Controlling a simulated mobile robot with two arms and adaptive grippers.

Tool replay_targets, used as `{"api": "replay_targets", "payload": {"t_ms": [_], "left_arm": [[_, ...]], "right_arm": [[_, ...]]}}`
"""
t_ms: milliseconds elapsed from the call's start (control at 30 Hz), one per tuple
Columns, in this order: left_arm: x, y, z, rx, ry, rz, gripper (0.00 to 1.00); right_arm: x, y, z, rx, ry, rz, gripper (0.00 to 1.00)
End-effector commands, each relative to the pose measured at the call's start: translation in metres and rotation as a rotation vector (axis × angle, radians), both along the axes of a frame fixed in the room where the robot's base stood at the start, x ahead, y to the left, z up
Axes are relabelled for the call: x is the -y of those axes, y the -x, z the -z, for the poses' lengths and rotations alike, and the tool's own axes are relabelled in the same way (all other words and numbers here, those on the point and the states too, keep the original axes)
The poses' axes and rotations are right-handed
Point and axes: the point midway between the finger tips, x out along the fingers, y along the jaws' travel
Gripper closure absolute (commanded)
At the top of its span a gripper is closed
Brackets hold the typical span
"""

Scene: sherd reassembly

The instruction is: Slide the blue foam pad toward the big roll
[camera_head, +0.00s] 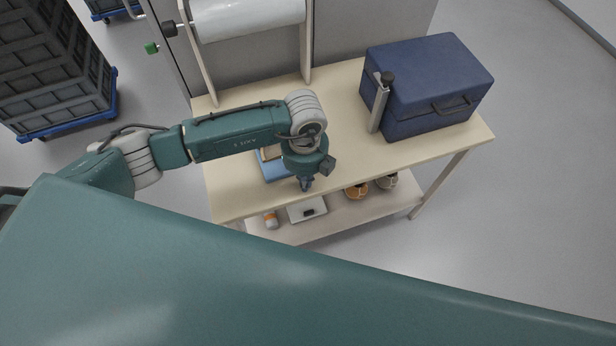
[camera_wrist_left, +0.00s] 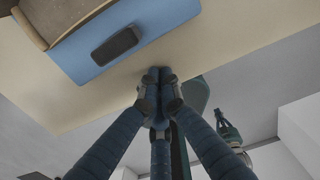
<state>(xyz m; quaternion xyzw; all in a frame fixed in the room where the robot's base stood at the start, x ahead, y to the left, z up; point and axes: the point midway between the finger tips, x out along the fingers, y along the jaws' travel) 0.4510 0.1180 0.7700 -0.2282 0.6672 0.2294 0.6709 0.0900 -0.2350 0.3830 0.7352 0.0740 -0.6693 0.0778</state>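The blue foam pad (camera_head: 275,171) lies flat on the wooden table, partly hidden behind my left arm. In the left wrist view the blue pad (camera_wrist_left: 165,20) carries a dark oblong object (camera_wrist_left: 115,45) and part of a brown, tan-edged piece (camera_wrist_left: 60,15). My left gripper (camera_head: 306,186) points down near the table's front edge, just to the front right of the pad. Its fingertips (camera_wrist_left: 159,73) are together with nothing seen between them, and appear apart from the pad. The big white roll (camera_head: 247,17) hangs at the table's back left.
A dark blue case (camera_head: 430,85) stands at the right of the table (camera_head: 345,88), with a grey upright post (camera_head: 379,105) beside it. Bare tabletop lies toward the roll.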

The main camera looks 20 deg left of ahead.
Motion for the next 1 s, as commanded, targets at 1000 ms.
{"api": "replay_targets", "payload": {"t_ms": [1000], "left_arm": [[-0.068,-0.089,0.007,0.001,-0.001,-0.004,1.00]], "right_arm": [[0.000,0.000,0.049,0.000,0.000,0.000,1.00]]}}
